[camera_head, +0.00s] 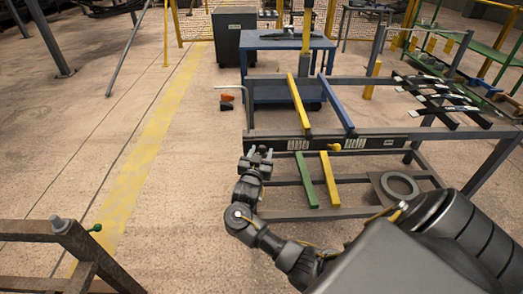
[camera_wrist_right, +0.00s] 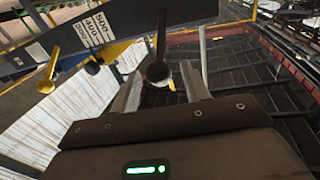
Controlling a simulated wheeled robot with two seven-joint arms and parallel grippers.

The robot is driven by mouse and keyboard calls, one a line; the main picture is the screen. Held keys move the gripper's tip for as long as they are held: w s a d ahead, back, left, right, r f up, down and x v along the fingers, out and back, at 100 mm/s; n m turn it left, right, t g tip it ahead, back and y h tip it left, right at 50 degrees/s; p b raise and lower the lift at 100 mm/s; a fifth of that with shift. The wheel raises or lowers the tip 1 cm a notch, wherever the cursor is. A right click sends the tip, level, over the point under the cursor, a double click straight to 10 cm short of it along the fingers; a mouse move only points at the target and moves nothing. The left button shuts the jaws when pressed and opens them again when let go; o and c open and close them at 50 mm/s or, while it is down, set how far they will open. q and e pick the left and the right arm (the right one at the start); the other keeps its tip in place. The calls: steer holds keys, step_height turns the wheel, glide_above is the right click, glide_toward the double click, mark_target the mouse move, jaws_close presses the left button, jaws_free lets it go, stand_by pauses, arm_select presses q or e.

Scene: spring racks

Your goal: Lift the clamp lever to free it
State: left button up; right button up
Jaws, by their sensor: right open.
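In the right wrist view a dark rod with a rounded end (camera_wrist_right: 159,72), which looks like the clamp lever, stands between the two pale fingers of my right gripper (camera_wrist_right: 163,85). The fingers are apart, and I cannot tell whether either touches it. In the head view my right gripper (camera_head: 257,155) is at the left end of the rack's dark front beam (camera_head: 390,142). There the lever is too small or hidden to make out. My left gripper is not in view.
A yellow knob (camera_head: 334,148) and yellow, blue and green bars are on the rack. A pale bent rod (camera_head: 231,87) and an orange item (camera_head: 227,97) are beyond its left end. A brown frame (camera_head: 62,232) is at lower left. The floor between is clear.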

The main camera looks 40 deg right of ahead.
steer(key=shift+x, duration=1.05)
jaws_close()
